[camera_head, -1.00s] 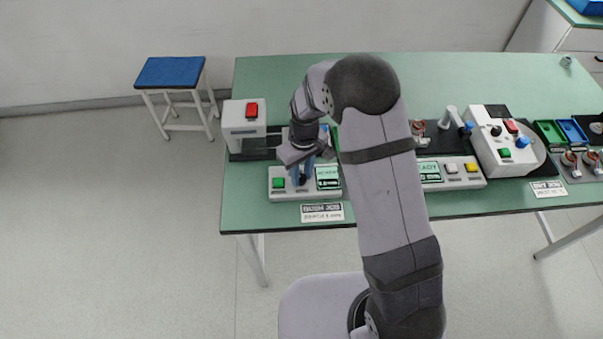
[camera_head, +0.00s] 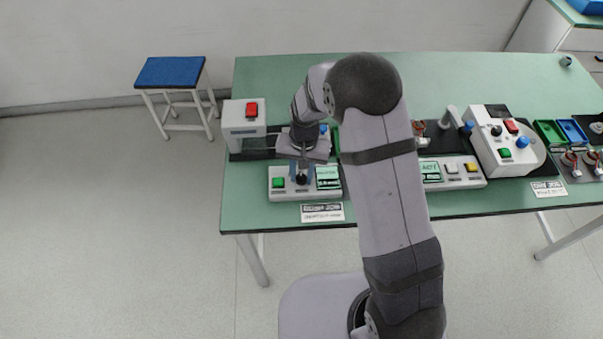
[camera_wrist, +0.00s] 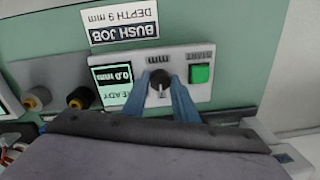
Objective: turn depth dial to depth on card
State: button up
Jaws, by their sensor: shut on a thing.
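The depth dial (camera_wrist: 158,88) is a black knob on a light grey panel (camera_wrist: 206,62), between a lit display (camera_wrist: 115,82) and a green button (camera_wrist: 200,74). My gripper (camera_wrist: 160,90) has its two blue fingers closed on the dial, one on each side. In the head view, my gripper (camera_head: 301,172) comes down on the dial from above. The display shows green and dark bands and seems to read 0.0 mm. The card (camera_wrist: 120,22) lies on the table by the panel and reads BUSH JOB, DEPTH 9 mm, upside down in the wrist view.
A white block with a red button (camera_head: 251,110) stands behind the panel at the left. Another panel (camera_head: 455,172) and a white control box (camera_head: 497,140) are to the right. My own arm hides the table's middle. The front table edge is close.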

aim_at(302, 178)
jog(key=m, duration=0.4)
jog(key=shift+m, duration=0.3)
jog(key=shift+w+m, duration=0.1)
jog(key=shift+m, duration=1.7)
jog(key=shift+r, duration=0.1)
jog(key=o, duration=1)
jog(key=shift+o, duration=0.2)
jog(key=shift+s+r+b, duration=0.2)
jog(key=shift+r+b, duration=0.7)
jog(key=shift+r, duration=2.75)
